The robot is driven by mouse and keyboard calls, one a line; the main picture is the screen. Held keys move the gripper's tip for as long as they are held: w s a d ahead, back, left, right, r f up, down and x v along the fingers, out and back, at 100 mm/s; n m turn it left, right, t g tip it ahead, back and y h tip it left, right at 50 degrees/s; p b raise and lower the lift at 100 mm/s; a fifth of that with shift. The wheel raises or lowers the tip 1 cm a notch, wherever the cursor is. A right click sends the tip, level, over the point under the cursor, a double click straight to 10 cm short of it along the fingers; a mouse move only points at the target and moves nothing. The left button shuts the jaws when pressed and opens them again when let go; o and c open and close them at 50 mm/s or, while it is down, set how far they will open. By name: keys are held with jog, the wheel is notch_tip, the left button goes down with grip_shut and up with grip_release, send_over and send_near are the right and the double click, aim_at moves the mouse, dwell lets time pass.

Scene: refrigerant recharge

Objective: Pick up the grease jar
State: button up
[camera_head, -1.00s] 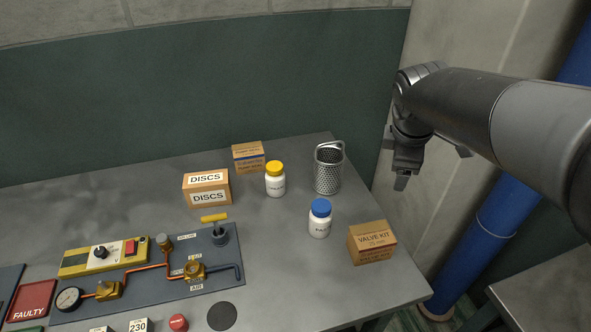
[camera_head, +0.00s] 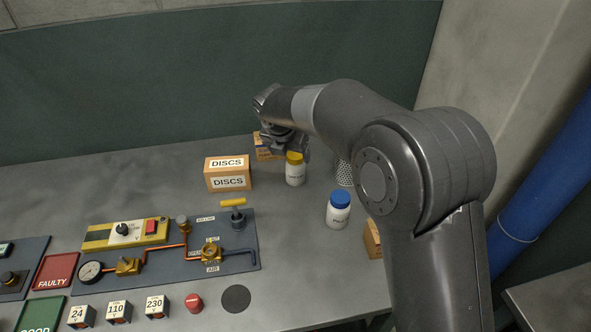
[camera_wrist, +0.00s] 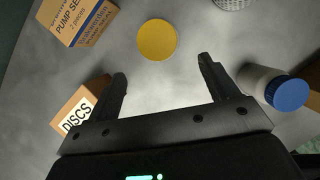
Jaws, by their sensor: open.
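Two white jars stand upright on the bench. One has a yellow lid (camera_head: 295,170) and the other a blue lid (camera_head: 339,210). Their labels are too small to read surely, so I cannot tell which is the grease jar. My gripper (camera_wrist: 163,68) is open and empty. In the wrist view the round yellow lid (camera_wrist: 157,40) lies just beyond the gap between the fingertips, seen from above. The blue-lidded jar (camera_wrist: 268,85) is to the right, outside the right finger. In the head view my gripper is above and slightly left of the yellow-lidded jar.
A DISCS box (camera_head: 229,174) stands left of the yellow-lidded jar, and a pump seal box (camera_wrist: 77,20) behind it. A perforated metal basket (camera_head: 344,173) and the valve kit box (camera_head: 373,239) are partly hidden by my arm. A valve panel (camera_head: 165,262) lies at the front left.

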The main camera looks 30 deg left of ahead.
aim_at(292, 160)
jog(key=x, duration=0.4)
jog(key=shift+w+x, duration=0.2)
jog(key=shift+x, duration=1.15)
jog(key=shift+w+x, duration=0.2)
jog(key=shift+x, duration=1.15)
jog(key=shift+r, duration=0.15)
jog(key=shift+c, duration=0.5)
jog(key=c, duration=1.1)
